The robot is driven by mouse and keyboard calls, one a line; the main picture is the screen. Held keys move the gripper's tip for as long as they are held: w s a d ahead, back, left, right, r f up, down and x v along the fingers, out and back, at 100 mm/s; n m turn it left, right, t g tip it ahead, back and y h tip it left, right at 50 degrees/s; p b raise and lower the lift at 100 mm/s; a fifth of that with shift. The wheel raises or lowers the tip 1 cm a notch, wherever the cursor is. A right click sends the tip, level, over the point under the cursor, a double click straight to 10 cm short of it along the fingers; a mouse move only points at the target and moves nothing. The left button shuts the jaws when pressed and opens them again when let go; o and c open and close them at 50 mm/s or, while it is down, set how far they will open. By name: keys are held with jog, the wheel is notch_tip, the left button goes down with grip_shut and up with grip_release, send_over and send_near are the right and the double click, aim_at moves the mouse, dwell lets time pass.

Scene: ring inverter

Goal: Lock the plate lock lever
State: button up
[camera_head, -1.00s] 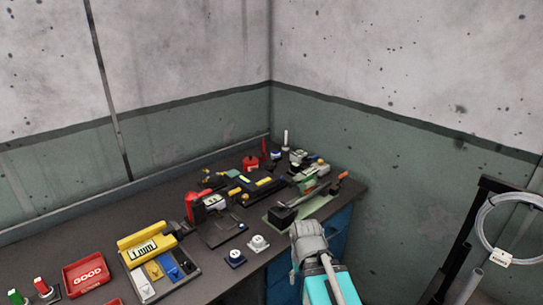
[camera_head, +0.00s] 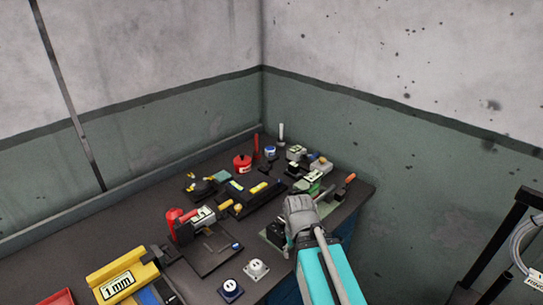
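My arm reaches up from the bottom edge. My gripper (camera_head: 301,212) is at the right end of the dark workbench (camera_head: 192,262), over or in front of a green machine (camera_head: 311,183) on a pale green base. The fingers are hidden, so I cannot tell whether they are open or touching anything. A lever with an orange-red handle (camera_head: 347,180) sticks out just right of my gripper. A red-handled device (camera_head: 176,221) stands further left. I cannot tell which part is the plate lock lever.
A black fixture with yellow parts (camera_head: 252,194) lies left of my gripper. White (camera_head: 257,268) and dark blue (camera_head: 231,289) round pieces sit at the front edge. A yellow 1 mm unit (camera_head: 118,278) is at the lower left. Concrete walls close off the back. A black frame (camera_head: 508,240) stands right.

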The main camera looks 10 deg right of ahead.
jog(key=shift+w+d, duration=0.1)
jog(key=shift+w, duration=0.15)
jog(key=shift+r, duration=0.1)
notch_tip(320, 180, up, 12)
jog(key=w+p, duration=0.2)
jog(key=p, duration=1)
notch_tip(320, 180, up, 5)
jog(key=m+p, duration=0.5)
jog(key=m, duration=0.6)
send_over(276, 159)
jog(key=shift+d+r+t+y, duration=0.1)
jog(key=shift+d+t+y, duration=0.2)
jog(key=shift+d+t, duration=0.1)
jog(key=f+b, duration=0.9)
jog(key=w+f+b, duration=0.1)
jog(key=f+b, duration=0.3)
jog(key=shift+a+f, duration=0.35)
